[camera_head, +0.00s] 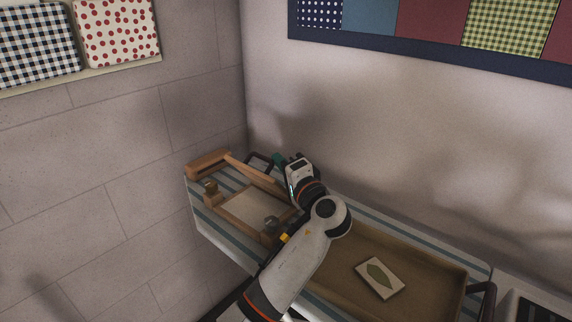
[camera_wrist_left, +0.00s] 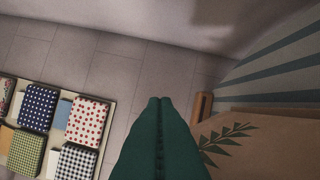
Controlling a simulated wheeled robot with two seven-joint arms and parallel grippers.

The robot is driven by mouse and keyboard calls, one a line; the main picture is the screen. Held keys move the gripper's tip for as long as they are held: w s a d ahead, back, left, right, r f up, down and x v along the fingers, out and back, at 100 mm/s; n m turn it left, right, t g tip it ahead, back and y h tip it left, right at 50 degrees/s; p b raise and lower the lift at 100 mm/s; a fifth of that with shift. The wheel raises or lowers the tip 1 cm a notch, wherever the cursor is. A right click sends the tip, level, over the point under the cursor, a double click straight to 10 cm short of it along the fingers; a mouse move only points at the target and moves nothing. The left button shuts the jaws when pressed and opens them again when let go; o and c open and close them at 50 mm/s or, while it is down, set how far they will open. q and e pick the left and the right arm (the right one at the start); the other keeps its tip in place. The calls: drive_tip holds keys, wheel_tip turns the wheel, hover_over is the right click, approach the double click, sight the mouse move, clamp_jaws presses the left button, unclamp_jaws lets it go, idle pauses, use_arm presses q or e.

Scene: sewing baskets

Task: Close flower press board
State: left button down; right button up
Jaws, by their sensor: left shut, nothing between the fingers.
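The flower press (camera_head: 254,207) stands on a striped cloth, with a pale sheet in its wooden base and a knob at each side. Its board (camera_head: 258,175) shows nearly edge-on along the far side, raised off the base, so the press looks open. In the left wrist view the board's face (camera_wrist_left: 265,150) is light wood with a dark green fern print. My left gripper (camera_head: 279,159) is behind the board in the head view. Its green fingers are shut and empty; they also show in the left wrist view (camera_wrist_left: 160,112), beside the board. I cannot tell whether they touch it.
A brown tray (camera_head: 335,285) with a leaf card (camera_head: 379,278) lies right of the press. The striped cloth (camera_head: 208,203) reaches the table's left edge. Walls stand close behind and to the left. Patterned fabric squares (camera_head: 117,33) sit on a shelf.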

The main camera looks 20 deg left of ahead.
use_arm(q)
drive_tip(key=shift+s+a+f, duration=0.15)
drive_tip(key=shift+s, duration=0.3)
drive_tip(key=shift+s+a+f, duration=0.1)
drive_tip(key=shift+s, duration=0.2)
use_arm(e)
drive_tip(key=shift+s+d, duration=0.2)
drive_tip(key=shift+s, duration=0.15)
drive_tip(key=shift+d, duration=0.1)
